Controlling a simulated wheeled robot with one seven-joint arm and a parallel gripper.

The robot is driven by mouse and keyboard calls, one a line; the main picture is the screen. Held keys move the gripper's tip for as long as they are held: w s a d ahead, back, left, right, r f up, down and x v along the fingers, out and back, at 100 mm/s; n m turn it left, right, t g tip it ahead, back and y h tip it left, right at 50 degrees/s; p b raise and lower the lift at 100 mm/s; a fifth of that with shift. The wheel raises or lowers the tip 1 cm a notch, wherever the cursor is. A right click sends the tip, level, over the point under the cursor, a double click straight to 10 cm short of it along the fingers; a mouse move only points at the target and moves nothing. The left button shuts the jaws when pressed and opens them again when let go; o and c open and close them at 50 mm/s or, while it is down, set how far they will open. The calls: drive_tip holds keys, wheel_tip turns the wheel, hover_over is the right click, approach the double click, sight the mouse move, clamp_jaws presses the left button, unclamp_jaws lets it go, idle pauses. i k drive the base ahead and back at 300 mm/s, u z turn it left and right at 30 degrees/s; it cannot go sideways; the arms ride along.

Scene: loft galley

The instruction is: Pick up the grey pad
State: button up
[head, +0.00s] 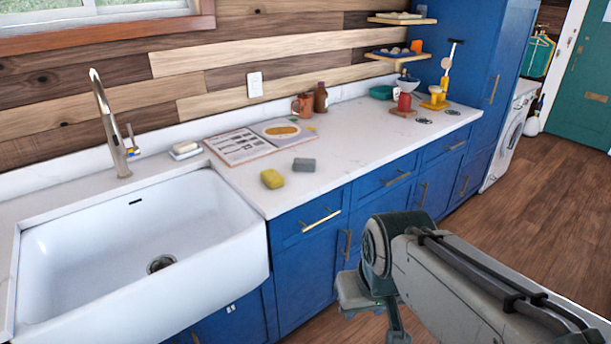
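The grey pad (304,164) is a small grey block lying flat on the white countertop (345,167). It lies to the right of a yellow sponge (272,179) and in front of an open book. My gripper (372,310) is low in the head view, in front of the blue cabinets and below the counter's front edge. It is apart from the pad, to its right in the picture.
A white sink (140,250) with a tall faucet (110,125) is at left. An open book (262,142) lies behind the pad. A brown mug (302,106) and a dark bottle (320,97) stand by the wall. The counter right of the pad is clear.

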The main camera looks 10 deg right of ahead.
sight(300, 164)
drive_tip(key=z, duration=0.5)
drive_tip(key=i, duration=0.55)
drive_tip(key=z, duration=0.55)
drive_tip(key=i, duration=0.95)
drive_tip(key=u, duration=0.85)
drive_tip(key=i, duration=0.75)
drive_tip(key=u, duration=0.7)
